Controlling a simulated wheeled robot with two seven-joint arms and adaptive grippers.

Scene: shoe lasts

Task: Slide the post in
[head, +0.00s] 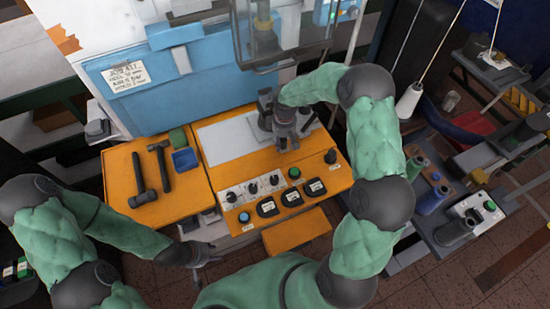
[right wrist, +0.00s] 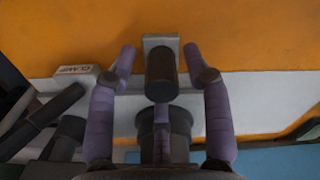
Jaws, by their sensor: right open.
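A dark cylinder (right wrist: 161,75), which looks like the post, stands between the fingers of my right gripper (right wrist: 159,58) in the right wrist view. A grey square plate (right wrist: 160,40) shows behind its far end. The fingers are open, one on each side of the cylinder, with gaps visible. In the head view my right gripper (head: 284,142) is over the right part of the pale plate (head: 222,142) on the orange bench, and it hides the post. My left gripper (head: 204,256) hangs low in front of the bench, too small to tell whether open or shut.
The orange control panel (head: 327,176) has knobs, buttons and gauges. A hammer (head: 140,183) and a blue tray (head: 185,160) lie to the left. A dark fixture (head: 265,110) stands beside my right gripper. A block labelled CLAMP (right wrist: 75,72) and dark levers are close by.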

